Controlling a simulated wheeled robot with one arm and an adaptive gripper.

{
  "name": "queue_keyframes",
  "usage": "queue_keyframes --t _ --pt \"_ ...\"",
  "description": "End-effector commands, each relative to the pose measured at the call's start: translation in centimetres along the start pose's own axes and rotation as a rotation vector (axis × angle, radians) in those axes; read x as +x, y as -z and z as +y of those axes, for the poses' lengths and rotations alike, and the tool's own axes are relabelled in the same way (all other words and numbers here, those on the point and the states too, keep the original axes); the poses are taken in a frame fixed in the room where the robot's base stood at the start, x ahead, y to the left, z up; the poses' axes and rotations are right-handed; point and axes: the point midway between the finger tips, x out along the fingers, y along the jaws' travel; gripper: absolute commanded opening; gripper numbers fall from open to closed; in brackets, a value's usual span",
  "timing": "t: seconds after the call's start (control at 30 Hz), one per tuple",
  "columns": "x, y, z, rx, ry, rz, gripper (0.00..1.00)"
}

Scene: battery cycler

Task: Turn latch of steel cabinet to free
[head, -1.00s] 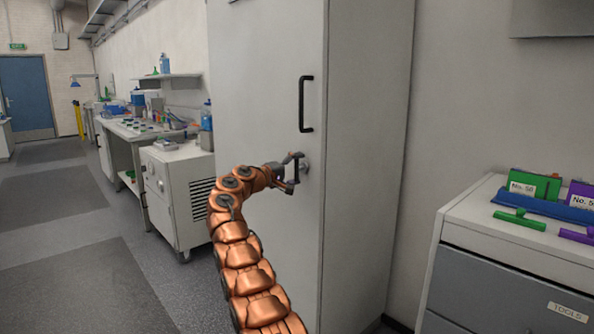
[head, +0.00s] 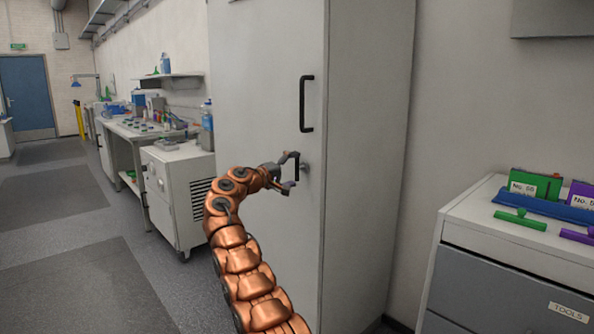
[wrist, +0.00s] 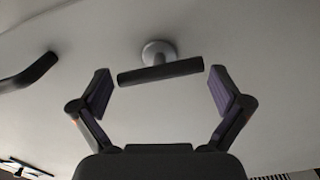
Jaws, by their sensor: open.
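The steel cabinet (head: 268,70) is tall and light grey, and its door faces me. Its latch (head: 297,168) is a short dark bar on a round metal base, standing upright on the door in the head view. In the wrist view the latch (wrist: 160,72) lies nearly level, with its silver base behind it. My gripper (head: 290,171) is open at the latch, with one finger near each end of the bar. In the wrist view the gripper (wrist: 160,82) shows gaps between both fingers and the bar, which sits around fingertip level.
A fixed dark door handle (head: 306,104) is above the latch. A drawer unit (head: 500,262) with green and purple items stands at the right. A white wheeled cabinet (head: 178,200) and a workbench stand at the left. The floor at the left is clear.

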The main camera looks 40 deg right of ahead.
Motion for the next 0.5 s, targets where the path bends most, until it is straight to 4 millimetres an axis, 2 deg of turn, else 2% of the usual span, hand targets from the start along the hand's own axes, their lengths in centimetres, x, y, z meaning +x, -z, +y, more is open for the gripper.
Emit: queue_keyframes --t 0.27,0.5 --pt "-1.7 -0.3 0.0 0.005 0.007 -0.002 1.0" --pt "-5.0 -0.3 -0.1 0.007 0.01 -0.002 1.0"
